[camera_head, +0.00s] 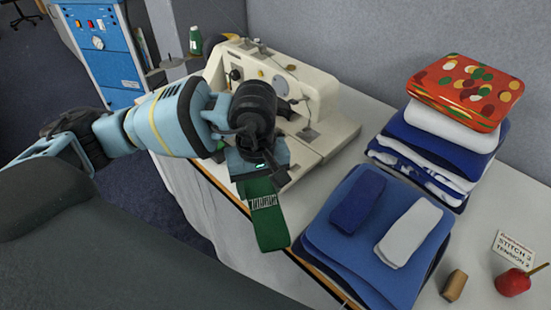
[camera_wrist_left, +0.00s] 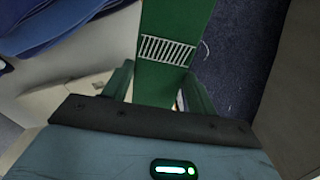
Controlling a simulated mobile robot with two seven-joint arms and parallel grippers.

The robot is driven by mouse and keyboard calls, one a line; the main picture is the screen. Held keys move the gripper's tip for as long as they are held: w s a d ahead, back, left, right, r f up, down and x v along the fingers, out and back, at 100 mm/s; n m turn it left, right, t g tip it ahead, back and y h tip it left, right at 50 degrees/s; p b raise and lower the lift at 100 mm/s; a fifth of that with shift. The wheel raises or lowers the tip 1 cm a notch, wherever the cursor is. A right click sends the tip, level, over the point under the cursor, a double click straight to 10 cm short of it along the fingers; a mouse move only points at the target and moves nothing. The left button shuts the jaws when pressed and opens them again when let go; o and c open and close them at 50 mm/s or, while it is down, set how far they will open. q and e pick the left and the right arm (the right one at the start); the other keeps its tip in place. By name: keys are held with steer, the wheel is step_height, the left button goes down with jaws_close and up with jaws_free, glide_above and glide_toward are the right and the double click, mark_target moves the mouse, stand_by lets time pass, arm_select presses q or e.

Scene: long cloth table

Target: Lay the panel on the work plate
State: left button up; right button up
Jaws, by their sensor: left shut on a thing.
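A green panel (camera_head: 268,218) with a white ladder-like stitch pattern is held in my left gripper (camera_head: 261,184). The panel hangs out from the fingers, in the air by the table's front edge, left of the blue stack. In the left wrist view the green panel (camera_wrist_left: 176,32) sits between the two fingers, extending away from the gripper. The cream sewing machine (camera_head: 320,95) stands just behind the gripper. Its flat bed (camera_head: 325,142) shows right of my wrist, partly hidden by it; I cannot tell for sure which part is the work plate. My right gripper is out of view.
A blue folded stack (camera_head: 325,245) with a dark blue and a grey piece on top lies to the right. Behind it is a taller cloth stack (camera_head: 435,135) topped by a red patterned piece (camera_head: 465,88). A sign (camera_head: 512,250), red pincushion (camera_head: 513,282) and tan block (camera_head: 454,285) are front right.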

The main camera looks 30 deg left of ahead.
arm_select(q)
steer(key=n, duration=0.2)
steer(key=w+n, duration=0.1)
steer(key=n, duration=0.1)
steer(key=d+n, duration=0.1)
steer(key=n, duration=0.1)
steer(key=shift+w+f+n, duration=0.2)
steer(key=shift+f+n, duration=0.05)
steer(key=shift+n, duration=0.15)
steer(key=n, duration=0.3)
steer(key=w+n+b, duration=0.1)
steer(key=shift+d+f+n, duration=0.1)
steer(key=shift+d+n, duration=0.2)
steer(key=shift+n, duration=0.1)
steer(key=n, duration=0.4)
steer(key=w+d+n, duration=0.1)
steer(key=n, duration=0.3)
steer(key=w+n, duration=0.1)
steer(key=n, duration=0.3)
steer(key=shift+w+d+f+b, duration=0.15)
steer(key=shift+d+b, duration=0.15)
steer(key=shift+b, duration=0.1)
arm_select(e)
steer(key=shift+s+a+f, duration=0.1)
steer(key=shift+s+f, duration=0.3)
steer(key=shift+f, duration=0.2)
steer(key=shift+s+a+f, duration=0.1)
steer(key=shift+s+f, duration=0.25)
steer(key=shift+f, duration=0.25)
